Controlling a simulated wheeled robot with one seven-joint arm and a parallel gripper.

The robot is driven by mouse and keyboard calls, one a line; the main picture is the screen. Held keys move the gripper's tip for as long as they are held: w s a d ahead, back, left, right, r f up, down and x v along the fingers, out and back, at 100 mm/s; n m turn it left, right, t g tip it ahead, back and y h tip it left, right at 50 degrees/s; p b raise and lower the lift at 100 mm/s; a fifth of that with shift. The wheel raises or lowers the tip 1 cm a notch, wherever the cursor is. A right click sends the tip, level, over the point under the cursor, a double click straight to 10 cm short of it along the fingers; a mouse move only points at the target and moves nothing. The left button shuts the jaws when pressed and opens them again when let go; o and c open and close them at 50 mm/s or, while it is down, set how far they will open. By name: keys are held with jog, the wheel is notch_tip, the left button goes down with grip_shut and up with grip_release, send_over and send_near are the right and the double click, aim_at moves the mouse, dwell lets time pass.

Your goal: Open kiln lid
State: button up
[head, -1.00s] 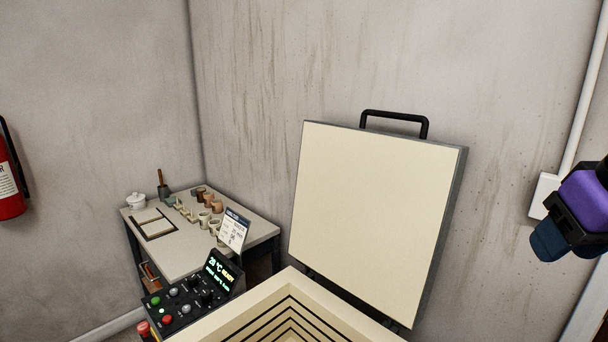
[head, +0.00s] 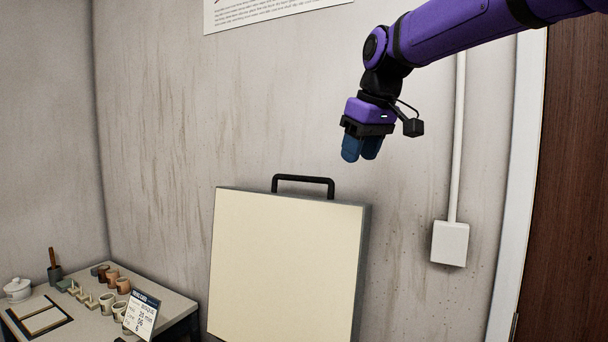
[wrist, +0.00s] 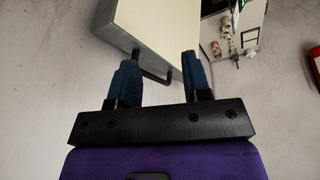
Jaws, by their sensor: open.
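The kiln lid (head: 285,262) stands raised and upright, its pale inner face toward me and its grey edge to the right. Its black handle (head: 303,179) is at the top edge. The lid (wrist: 160,25) also shows in the wrist view, with part of the handle (wrist: 154,76) seen between the fingers. My gripper (head: 360,150) is open and empty, above and to the right of the handle and apart from it. Its blue fingers (wrist: 160,80) are spread in the wrist view. The kiln body is out of the head view now.
A small table (head: 185,305) at the lower left bears several cups, a white lidded pot (head: 17,289) and a printed card (head: 140,313). A white wall box (head: 450,243) with conduit and a brown door (head: 560,200) are on the right.

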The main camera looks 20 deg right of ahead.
jog(key=w+r+n+g+y, duration=0.15)
jog(key=w+n, duration=0.35)
jog(key=w, duration=1.8)
jog(key=shift+t+y, duration=0.25)
jog(key=shift+t, duration=0.1)
jog(key=x, duration=1)
jog(key=shift+a+f, duration=0.15)
jog(key=shift+a, duration=0.2)
jog(key=shift+c, duration=0.3)
grip_shut()
